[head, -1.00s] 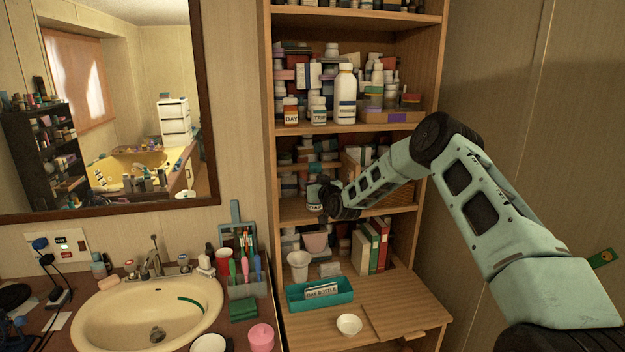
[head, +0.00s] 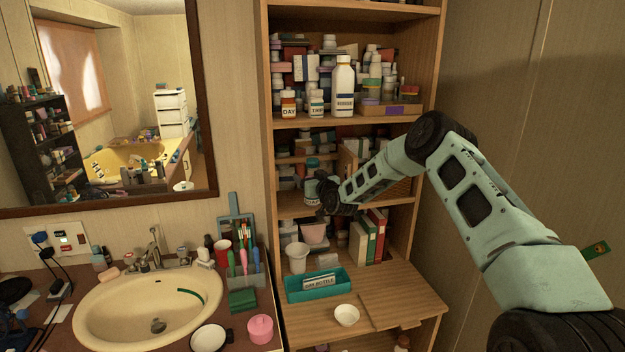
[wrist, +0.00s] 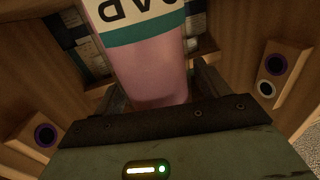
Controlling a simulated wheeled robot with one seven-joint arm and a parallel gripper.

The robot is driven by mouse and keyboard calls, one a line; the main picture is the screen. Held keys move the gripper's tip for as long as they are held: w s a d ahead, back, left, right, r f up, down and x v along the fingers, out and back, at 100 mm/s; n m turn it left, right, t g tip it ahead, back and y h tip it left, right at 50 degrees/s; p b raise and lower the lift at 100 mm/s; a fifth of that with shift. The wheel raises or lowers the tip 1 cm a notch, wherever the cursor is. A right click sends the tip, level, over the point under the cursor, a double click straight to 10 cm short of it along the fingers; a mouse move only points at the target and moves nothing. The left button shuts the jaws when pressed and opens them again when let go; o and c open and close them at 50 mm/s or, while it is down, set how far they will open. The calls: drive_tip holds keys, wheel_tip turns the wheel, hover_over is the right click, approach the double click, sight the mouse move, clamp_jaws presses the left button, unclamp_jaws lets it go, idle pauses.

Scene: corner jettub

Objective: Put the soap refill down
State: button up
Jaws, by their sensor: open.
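The soap refill (wrist: 145,65) is a pink bottle with a teal band and a white label, partly readable as "OAP". It fills the upper middle of the wrist view. In the head view the soap refill (head: 311,186) appears upright at the front of the middle shelf (head: 290,207). My gripper (wrist: 161,92) is open, with its dark fingers on either side of the bottle. In the head view my gripper (head: 329,200) is just right of the bottle, its fingertips mostly hidden. Whether a finger touches the bottle, I cannot tell.
Bottles and boxes crowd the shelf behind. A white bottle (head: 343,88) stands on the shelf above. Below are a white cup (head: 297,258), upright books (head: 372,238) and a teal tray (head: 291,292). The sink (head: 110,312) is at the left.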

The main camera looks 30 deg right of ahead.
drive_tip(key=shift+r, duration=0.3)
drive_tip(key=s+b, duration=0.5)
drive_tip(key=s, duration=0.6)
drive_tip(key=s+a+n+g+y, duration=0.2)
drive_tip(key=s+a+g, duration=0.1)
drive_tip(key=a, duration=0.7)
drive_tip(key=s+a+n+g+y, duration=0.2)
drive_tip(key=a+y, duration=0.1)
drive_tip(key=a, duration=0.8)
drive_tip(key=s+a+n+g, duration=0.2)
drive_tip(key=s+a+g, duration=0.3)
drive_tip(key=s+a, duration=0.65)
drive_tip(key=s+a+r+n+g+h, duration=0.1)
drive_tip(key=s+g, duration=0.7)
drive_tip(key=s, duration=2.5)
drive_tip(key=shift+a+n+h, duration=0.55)
drive_tip(key=shift+n+h, duration=0.35)
drive_tip(key=shift+s, duration=0.1)
wheel_tip(320, 180, down, 6)
drive_tip(key=b, duration=0.6)
drive_tip(key=shift+f, duration=0.25)
